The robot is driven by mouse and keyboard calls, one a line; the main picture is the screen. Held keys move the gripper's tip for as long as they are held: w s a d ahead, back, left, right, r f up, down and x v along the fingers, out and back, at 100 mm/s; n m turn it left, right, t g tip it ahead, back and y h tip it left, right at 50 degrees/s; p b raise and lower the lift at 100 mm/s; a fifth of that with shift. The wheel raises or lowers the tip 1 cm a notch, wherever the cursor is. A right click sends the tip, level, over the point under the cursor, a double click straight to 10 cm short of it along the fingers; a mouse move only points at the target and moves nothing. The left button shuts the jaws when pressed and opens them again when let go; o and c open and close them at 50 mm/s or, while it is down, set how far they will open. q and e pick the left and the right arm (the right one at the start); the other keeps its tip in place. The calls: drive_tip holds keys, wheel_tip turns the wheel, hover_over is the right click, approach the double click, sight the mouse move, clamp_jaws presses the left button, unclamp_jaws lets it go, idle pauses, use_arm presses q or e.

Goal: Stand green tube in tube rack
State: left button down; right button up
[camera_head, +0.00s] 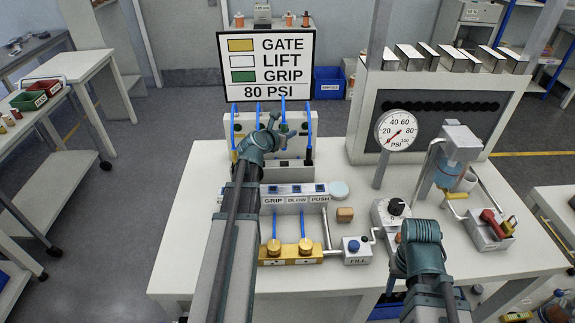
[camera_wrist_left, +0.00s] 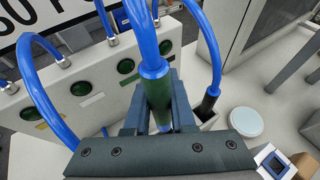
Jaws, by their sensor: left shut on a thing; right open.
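The green tube is a blue hose with a dark green end sleeve (camera_wrist_left: 158,92). My left gripper (camera_head: 281,127) is shut on that sleeve, which also shows between its fingers in the left wrist view (camera_wrist_left: 160,115). The hose loops up to the white panel behind. The white tube rack (camera_head: 290,176) stands low in front of the panel, with a black-ended tube (camera_head: 309,155) upright at its right. The sleeve is above or in front of the rack; its lower tip is hidden by my gripper. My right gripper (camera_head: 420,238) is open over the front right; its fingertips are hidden.
A yellow-ended tube (camera_head: 234,155) hangs at the rack's left. A sign (camera_head: 266,66) stands behind the panel. A labelled valve block (camera_head: 294,197), brass-topped pieces (camera_head: 290,251), a pressure gauge (camera_head: 396,131) and a hand press (camera_head: 460,150) crowd the table. The table's front left is clear.

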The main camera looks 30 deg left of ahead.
use_arm(q)
wheel_tip(320, 180, down, 6)
drive_tip(key=b, duration=0.5)
drive_tip(key=shift+f+b, duration=0.15)
drive_tip(key=shift+b, duration=0.2)
wheel_tip(320, 180, down, 3)
drive_tip(key=b, duration=0.3)
drive_tip(key=shift+f, duration=0.2)
drive_tip(key=shift+b, duration=0.3)
drive_tip(key=shift+f, duration=0.2)
drive_tip(key=c, duration=0.8)
unclamp_jaws()
drive_tip(key=shift+o, duration=0.2)
drive_tip(key=shift+r, duration=0.1)
